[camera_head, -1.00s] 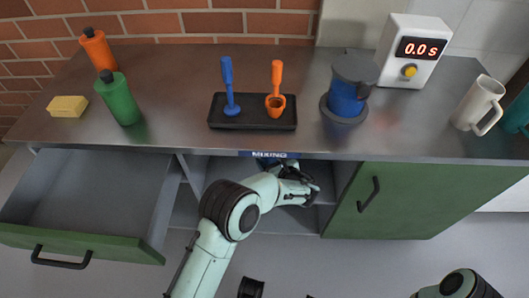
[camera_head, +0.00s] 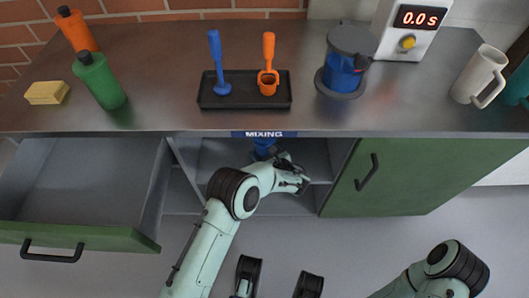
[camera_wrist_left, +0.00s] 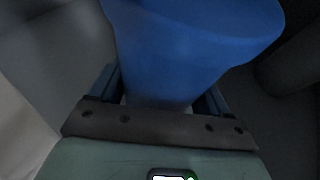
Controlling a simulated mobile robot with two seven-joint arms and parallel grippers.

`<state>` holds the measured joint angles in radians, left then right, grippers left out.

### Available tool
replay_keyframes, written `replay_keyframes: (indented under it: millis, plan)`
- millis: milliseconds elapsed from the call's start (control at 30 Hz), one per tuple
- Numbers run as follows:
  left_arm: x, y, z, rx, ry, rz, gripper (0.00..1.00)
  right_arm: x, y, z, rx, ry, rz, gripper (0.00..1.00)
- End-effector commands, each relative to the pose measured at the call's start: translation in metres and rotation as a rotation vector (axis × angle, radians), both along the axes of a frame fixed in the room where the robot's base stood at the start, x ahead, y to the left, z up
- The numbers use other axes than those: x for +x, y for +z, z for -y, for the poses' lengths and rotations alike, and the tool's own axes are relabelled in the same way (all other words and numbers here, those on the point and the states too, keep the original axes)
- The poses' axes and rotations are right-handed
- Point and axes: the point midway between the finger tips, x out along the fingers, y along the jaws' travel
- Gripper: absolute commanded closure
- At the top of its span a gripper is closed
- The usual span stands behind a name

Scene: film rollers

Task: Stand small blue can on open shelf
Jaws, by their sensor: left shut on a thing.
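The blue can (camera_head: 264,147) is in the open shelf (camera_head: 215,155) under the counter, below the MIXING label. The counter edge hides its upper part in the head view. My left gripper (camera_head: 268,160) reaches into the shelf and is shut on the can. In the left wrist view the can (camera_wrist_left: 190,50) fills the upper middle, between the two fingers (camera_wrist_left: 160,95). I cannot tell whether its base touches the shelf board.
A drawer (camera_head: 150,205) stands pulled out left of the shelf, and a closed green door (camera_head: 420,180) is on its right. On the counter are a black tray (camera_head: 215,99) with two tools, two bottles, a sponge (camera_head: 47,93), a blue lidded vessel (camera_head: 343,75), a timer and a mug (camera_head: 478,75).

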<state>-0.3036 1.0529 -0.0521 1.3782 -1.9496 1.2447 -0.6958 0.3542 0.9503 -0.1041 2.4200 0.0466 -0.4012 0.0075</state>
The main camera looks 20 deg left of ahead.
Motion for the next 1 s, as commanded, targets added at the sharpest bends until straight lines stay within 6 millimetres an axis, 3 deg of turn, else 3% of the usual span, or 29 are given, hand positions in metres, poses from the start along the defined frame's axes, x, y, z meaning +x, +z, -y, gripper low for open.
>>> replay_keyframes:
  millis: [367, 400, 467, 767, 1000]
  plan:
    - [0.001, -0.004, 0.000, 0.000, 0.001, 0.006, 0.72, -0.002, -0.001, 0.000, 0.000, -0.001, -0.007, 1.00]
    - [0.000, -0.006, 0.000, -0.001, 0.000, 0.002, 0.19, -0.002, -0.001, 0.000, 0.000, -0.001, -0.007, 1.00]
    - [0.000, -0.005, 0.000, -0.001, 0.000, 0.003, 0.00, -0.002, -0.001, 0.000, 0.000, -0.001, -0.007, 1.00]
    - [0.001, -0.001, 0.000, -0.001, 0.000, 0.003, 0.00, -0.002, -0.001, 0.000, 0.000, -0.001, -0.006, 1.00]
    - [-0.024, 0.015, 0.029, -0.002, -0.006, 0.002, 0.00, 0.020, 0.012, -0.002, -0.005, 0.007, 0.068, 1.00]
